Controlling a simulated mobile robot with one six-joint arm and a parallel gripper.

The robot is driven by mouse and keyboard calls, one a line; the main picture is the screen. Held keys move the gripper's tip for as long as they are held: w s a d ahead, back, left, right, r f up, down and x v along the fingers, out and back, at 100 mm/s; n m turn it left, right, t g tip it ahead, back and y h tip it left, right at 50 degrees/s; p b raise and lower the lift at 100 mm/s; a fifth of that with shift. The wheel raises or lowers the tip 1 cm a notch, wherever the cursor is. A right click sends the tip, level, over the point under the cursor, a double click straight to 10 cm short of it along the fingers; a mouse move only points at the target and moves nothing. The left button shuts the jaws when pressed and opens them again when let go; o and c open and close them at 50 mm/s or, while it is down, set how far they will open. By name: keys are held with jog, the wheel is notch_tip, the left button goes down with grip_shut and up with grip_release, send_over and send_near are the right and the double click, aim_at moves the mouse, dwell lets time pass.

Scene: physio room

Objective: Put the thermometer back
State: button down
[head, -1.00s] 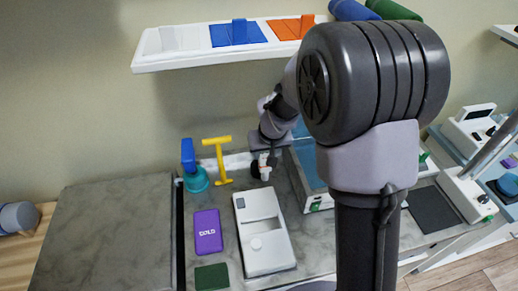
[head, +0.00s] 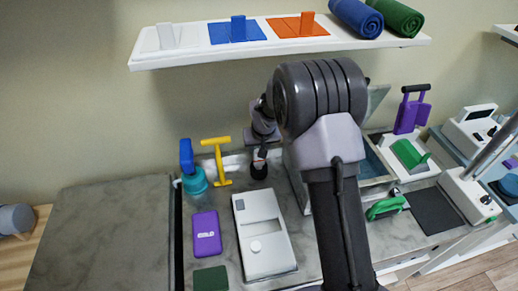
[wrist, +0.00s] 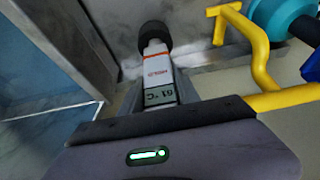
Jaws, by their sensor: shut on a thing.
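The thermometer (wrist: 157,70) is a slim white body with a red mark and a display that reads about 61 °C. My gripper (wrist: 160,98) is shut on it, with a finger on each side. Its far end meets a dark round piece (wrist: 155,36), which looks like a small black holder. I cannot tell how deep it sits there. In the head view my gripper (head: 262,150) is near the wall at the back of the counter, with the dark piece (head: 259,172) right below it. The thermometer is mostly hidden there.
A yellow T-shaped handle (head: 217,160) and a teal item with a blue handle (head: 194,180) stand close on the left. A white device (head: 262,235) and a purple pack (head: 206,233) lie in front. An open box (head: 375,165) is on the right; a shelf (head: 280,46) hangs above.

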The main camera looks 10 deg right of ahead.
jog(key=shift+f, duration=0.1)
jog(key=c, duration=0.9)
grip_release()
